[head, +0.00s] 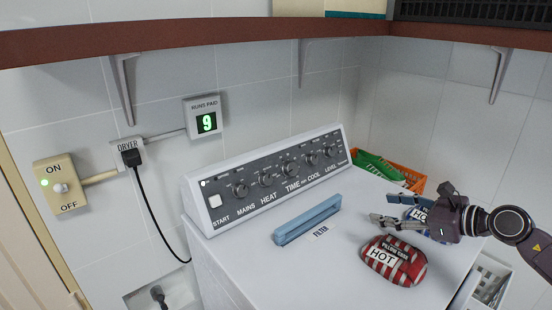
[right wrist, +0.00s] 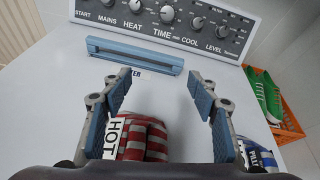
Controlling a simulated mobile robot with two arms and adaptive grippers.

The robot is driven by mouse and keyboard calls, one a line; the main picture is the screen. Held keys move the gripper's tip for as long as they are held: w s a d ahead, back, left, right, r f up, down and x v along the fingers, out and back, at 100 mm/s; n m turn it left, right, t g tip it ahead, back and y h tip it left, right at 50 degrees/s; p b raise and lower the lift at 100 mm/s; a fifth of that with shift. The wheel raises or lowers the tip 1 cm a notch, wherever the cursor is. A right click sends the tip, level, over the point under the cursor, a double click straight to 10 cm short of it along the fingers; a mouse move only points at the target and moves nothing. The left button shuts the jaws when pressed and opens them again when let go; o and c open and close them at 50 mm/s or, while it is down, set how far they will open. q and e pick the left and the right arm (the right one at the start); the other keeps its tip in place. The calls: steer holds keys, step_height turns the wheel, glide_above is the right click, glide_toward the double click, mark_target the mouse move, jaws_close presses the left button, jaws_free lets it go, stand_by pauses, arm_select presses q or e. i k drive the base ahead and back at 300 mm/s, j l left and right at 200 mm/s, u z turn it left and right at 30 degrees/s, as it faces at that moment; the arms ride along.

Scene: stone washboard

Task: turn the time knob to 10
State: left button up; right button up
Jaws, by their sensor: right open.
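The time knob (head: 290,169) is a dark round knob in the middle of the grey control panel on the white dryer, above the label TIME. It also shows at the top of the right wrist view (right wrist: 167,14); its exact setting is too small to read. My right gripper (head: 383,208) is open and empty over the right part of the dryer top, in front of the panel and apart from the knob. In the right wrist view its two blue-padded fingers (right wrist: 160,80) are spread wide. My left gripper is not in view.
A red HOT bag (head: 393,262) and a partly hidden blue bag (head: 440,235) lie near my right gripper. A blue filter handle (head: 307,219) stands up before the panel. An orange crate (head: 415,183) sits behind right. A brown shelf (head: 200,37) overhangs. The runs-paid display (head: 206,122) reads 9.

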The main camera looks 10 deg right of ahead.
mark_target(289, 169)
steer(key=i+j, duration=0.65)
steer(key=i, duration=0.1)
